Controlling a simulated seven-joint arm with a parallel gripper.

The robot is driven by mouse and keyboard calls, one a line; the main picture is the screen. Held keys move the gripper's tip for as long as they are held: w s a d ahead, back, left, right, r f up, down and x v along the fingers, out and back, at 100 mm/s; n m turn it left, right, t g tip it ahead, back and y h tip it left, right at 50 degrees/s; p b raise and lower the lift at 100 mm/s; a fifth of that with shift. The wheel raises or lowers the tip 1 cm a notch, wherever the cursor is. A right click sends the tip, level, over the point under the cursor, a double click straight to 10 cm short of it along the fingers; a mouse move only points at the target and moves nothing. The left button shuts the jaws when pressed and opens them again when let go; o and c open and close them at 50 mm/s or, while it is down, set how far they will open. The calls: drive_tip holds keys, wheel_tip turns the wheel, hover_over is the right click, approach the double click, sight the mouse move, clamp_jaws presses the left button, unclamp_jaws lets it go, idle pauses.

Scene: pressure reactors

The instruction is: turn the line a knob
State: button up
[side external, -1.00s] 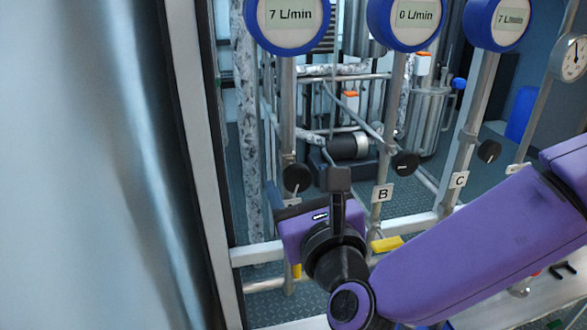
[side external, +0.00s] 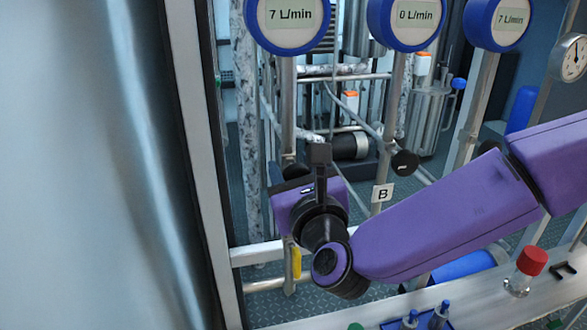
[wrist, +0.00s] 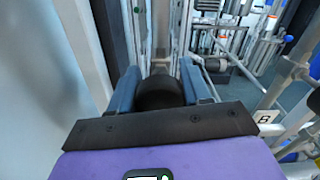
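The line A knob, black and round, shows in the wrist view (wrist: 160,93) between the two blue-grey fingers of my gripper (wrist: 161,84). The fingers are apart, one on each side of it; I cannot tell whether they touch it. In the side view the line A knob (side external: 291,171) is mostly hidden behind my wrist, and my fingertips are hidden too. The blue-rimmed meter (side external: 287,14) above line A reads 7 L/min.
The line B knob (side external: 405,163) and B label (side external: 382,193) are to the right. The middle meter (side external: 411,15) reads 0 L/min and the right one (side external: 510,18) reads 7 L/min. A large metallic surface (side external: 90,170) fills the left.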

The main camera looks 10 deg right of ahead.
drive_tip(key=shift+m, duration=2.3)
drive_tip(key=o, duration=1)
drive_tip(key=shift+o, duration=0.2)
drive_tip(key=shift+s, duration=0.1)
drive_tip(key=s, duration=1.7)
drive_tip(key=shift+s, duration=0.2)
